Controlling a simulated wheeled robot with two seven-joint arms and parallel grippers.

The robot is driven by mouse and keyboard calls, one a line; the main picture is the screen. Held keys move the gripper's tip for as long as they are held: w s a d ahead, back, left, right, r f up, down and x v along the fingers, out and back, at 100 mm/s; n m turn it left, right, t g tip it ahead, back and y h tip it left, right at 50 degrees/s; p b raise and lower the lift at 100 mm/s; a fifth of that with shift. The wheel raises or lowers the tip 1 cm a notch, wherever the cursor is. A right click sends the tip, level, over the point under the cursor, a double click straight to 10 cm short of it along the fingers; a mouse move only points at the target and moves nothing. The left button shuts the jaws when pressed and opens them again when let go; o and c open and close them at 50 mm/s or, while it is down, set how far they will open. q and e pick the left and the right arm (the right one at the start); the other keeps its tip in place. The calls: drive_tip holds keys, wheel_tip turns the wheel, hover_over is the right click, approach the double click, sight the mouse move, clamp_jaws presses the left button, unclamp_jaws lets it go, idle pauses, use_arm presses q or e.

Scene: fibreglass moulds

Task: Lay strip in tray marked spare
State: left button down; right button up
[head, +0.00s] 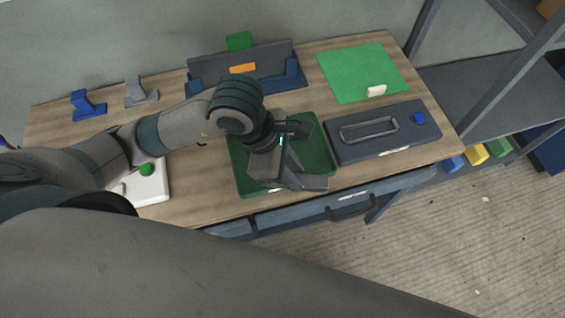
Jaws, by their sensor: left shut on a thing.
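My left gripper (296,180) reaches in from the left and points down over the dark green tray (243,181) at the middle front of the table. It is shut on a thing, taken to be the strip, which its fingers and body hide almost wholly. I cannot tell whether the strip touches the tray floor. A small pale label sits on the tray's front edge, too small to read, so I cannot tell which tray is marked spare. My right gripper is not in view.
Right of the tray is a dark panel (350,150) with a metal handle and blue knob. Behind are a bright green mat (345,72) and a blue rack (205,90) holding a grey board. A white box (152,188) with a green button stands left. A drawer handle (352,207) juts out in front.

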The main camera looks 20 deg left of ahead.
use_arm(q)
drive_tip(key=w+a+f+b, duration=0.1)
drive_tip(key=b, duration=0.1)
drive_tip(key=w+f+b, duration=0.1)
drive_tip(key=b, duration=0.1)
drive_tip(key=shift+w+a+f, duration=0.2)
drive_tip(key=shift+w+a, duration=0.15)
drive_tip(key=shift+a, duration=0.05)
drive_tip(key=w+a, duration=0.1)
drive_tip(key=w+f, duration=0.1)
drive_tip(key=w+a+f, duration=0.1)
drive_tip(key=shift+w+a+p, duration=0.3)
drive_tip(key=shift+w, duration=0.05)
drive_tip(key=shift+w+a+f, duration=0.2)
drive_tip(key=shift+w+f, duration=0.15)
drive_tip(key=shift+w, duration=0.05)
